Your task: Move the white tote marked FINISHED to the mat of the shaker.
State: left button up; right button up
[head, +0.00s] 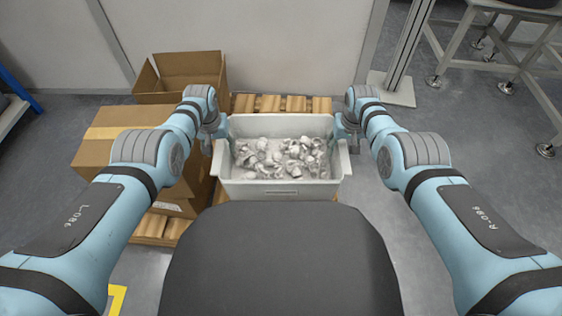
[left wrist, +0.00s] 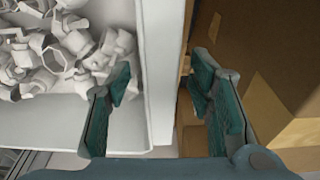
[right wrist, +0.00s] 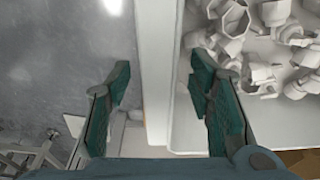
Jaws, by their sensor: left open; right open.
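A white tote (head: 238,188) filled with several white cap-like parts (head: 282,158) stands on a wooden pallet in the middle of the head view. A small label shows on its near wall, too small to read. My left gripper (head: 222,131) is open at the tote's left wall; in the left wrist view its fingers (left wrist: 165,98) are on either side of that wall (left wrist: 160,60). My right gripper (head: 344,130) is open at the right wall; in the right wrist view its fingers (right wrist: 160,98) straddle that wall (right wrist: 157,60). No shaker or mat is in view.
Cardboard boxes (head: 105,150) stand left of the tote, close to my left arm, with an open one (head: 180,70) behind. The pallet (head: 290,104) shows behind the tote, before a pale wall (head: 250,45). A metal post and frame stand at upper right. Right floor (head: 480,140) is clear.

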pick_arm(q)
jog(key=shift+c, duration=0.2)
pick_arm(e)
jog(key=shift+c, duration=0.2)
pick_arm(q)
grip_shut()
pick_arm(e)
grip_shut()
